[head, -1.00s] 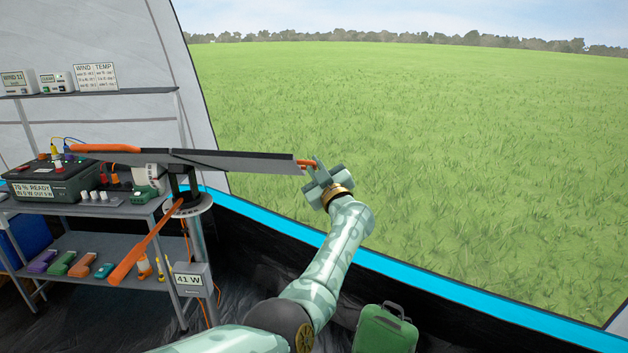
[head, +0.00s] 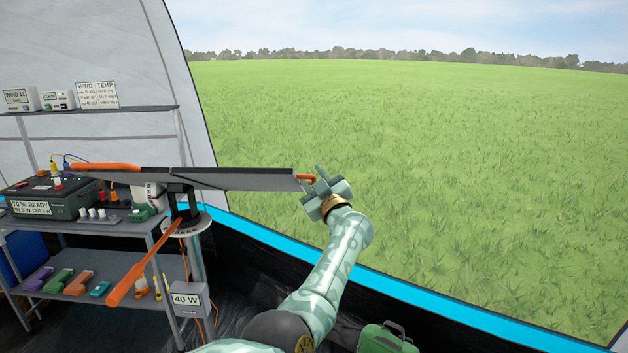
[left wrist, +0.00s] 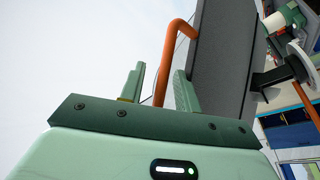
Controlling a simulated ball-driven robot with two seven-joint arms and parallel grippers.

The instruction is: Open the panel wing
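The dark panel (head: 240,179) shows nearly edge-on in the head view, on a post with a round base plate (head: 188,224). A seam divides it near the post. An orange handle (head: 305,177) sticks out at its right end. My left gripper (head: 319,176) is at this handle. In the left wrist view the orange handle (left wrist: 165,75) rises between the spread fingers (left wrist: 158,88), with gaps visible beside it. The panel's dark face (left wrist: 222,65) stands close to the right finger. Another orange bar (head: 107,166) lies along the panel's left part. My right gripper is not in view.
A long orange lever (head: 140,266) slants below the post. A meter box (head: 187,299) reads 40 W. A shelf rack (head: 95,226) with a power box (head: 52,198) stands at left. A green case (head: 385,340) is at the bottom. Open grass lies right.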

